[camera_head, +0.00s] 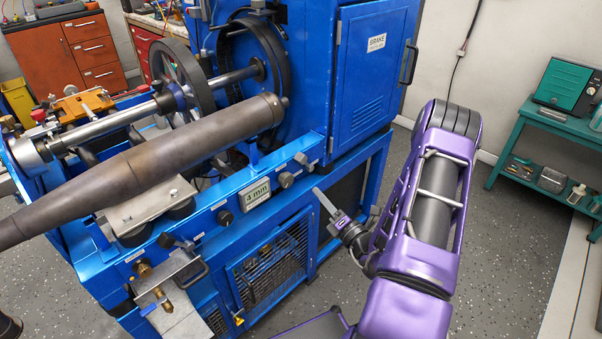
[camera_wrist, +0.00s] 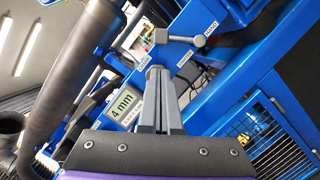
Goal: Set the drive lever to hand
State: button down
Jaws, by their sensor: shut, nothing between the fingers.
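A small grey lever (camera_head: 293,169) sits on the front rail of the blue test stand, right of the 4 mm display. My gripper (camera_head: 322,195) is shut and empty, in front of the rail and to the right of and below the lever. In the wrist view my gripper (camera_wrist: 156,75) points toward the rail, apart from the lever.
The display (camera_head: 256,193) and a dark knob (camera_head: 225,217) are on the same rail, to the left. A brake cabinet (camera_head: 363,75) rises behind. A large brown pipe (camera_head: 150,170) lies across the left. A green shelf (camera_head: 545,140) stands right. Floor between is clear.

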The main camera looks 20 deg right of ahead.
aim_at(305, 163)
jog(key=shift+w, duration=0.1)
jog(key=w, duration=0.3)
jog(key=w+a+r, duration=0.1)
jog(key=w, duration=0.5)
jog(key=shift+w+a+r+b, duration=0.2)
jog(key=shift+w+a+b, duration=0.05)
jog(key=shift+w+b, duration=0.1)
jog(key=shift+d+r, duration=0.1)
jog(key=shift+r, duration=0.05)
jog(key=shift+r+m+p, duration=0.15)
jog(key=shift+m+p, duration=0.15)
jog(key=shift+p, duration=0.2)
